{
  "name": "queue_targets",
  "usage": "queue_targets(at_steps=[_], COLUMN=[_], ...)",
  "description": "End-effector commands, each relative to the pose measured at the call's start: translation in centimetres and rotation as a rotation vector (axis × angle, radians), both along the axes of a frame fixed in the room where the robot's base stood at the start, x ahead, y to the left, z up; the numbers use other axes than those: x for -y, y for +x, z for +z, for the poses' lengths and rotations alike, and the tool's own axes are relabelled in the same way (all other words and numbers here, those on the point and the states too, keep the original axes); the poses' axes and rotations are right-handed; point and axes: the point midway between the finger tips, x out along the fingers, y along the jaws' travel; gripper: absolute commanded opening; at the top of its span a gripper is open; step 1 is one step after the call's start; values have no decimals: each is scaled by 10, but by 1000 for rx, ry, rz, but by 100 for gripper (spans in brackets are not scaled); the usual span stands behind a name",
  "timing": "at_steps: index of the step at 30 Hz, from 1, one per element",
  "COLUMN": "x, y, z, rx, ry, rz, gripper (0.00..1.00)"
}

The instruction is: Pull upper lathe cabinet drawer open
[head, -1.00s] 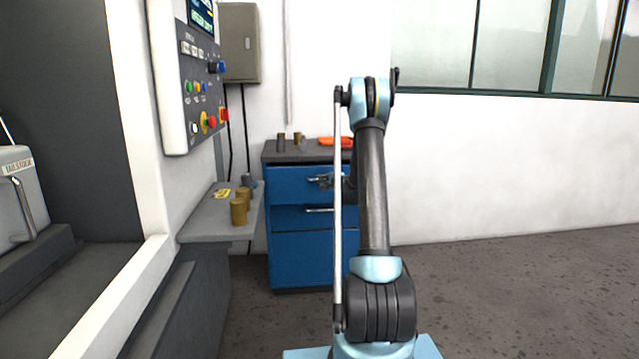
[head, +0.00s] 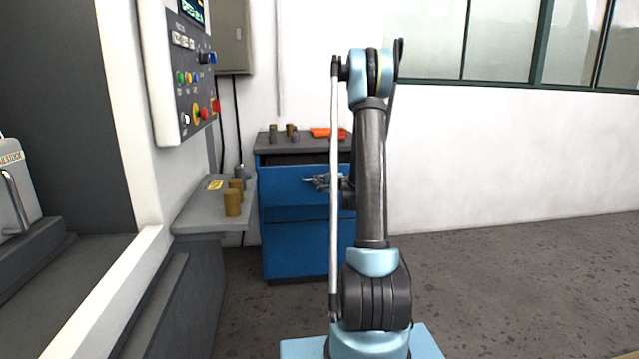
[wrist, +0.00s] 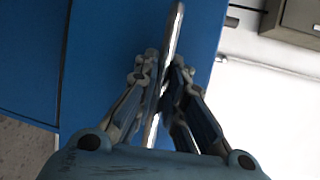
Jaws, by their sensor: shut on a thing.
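The blue lathe cabinet (head: 295,250) stands against the wall behind my arm. Its upper drawer (head: 285,187) is pulled out toward me, with a dark gap showing between its front and the grey top. In the wrist view the blue drawer front (wrist: 105,45) fills the left and middle. My gripper (head: 318,181) is at the upper drawer's front. In the wrist view my gripper (wrist: 162,85) is shut on the shiny bar handle (wrist: 173,35), which runs between the fingers. My arm hides the cabinet's right side in the head view.
A grey shelf (head: 205,212) with brass cylinders (head: 232,203) juts out left of the cabinet. A control panel (head: 185,75) hangs above it. An orange item (head: 328,132) and small cylinders lie on the cabinet top. The floor at right is clear.

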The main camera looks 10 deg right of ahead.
Motion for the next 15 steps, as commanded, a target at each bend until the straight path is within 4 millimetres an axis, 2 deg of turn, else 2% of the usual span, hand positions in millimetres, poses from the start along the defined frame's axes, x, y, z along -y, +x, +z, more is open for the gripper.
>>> queue_targets(at_steps=[5,6,7,15], x=[2,2,2,1], y=[0,0,0,0], z=[-1,-1,-1,0], rx=[0,1,1,1], ry=[-4,-5,-5,-2], rz=[-4,-4,-4,-2], gripper=[0,13,19,20])
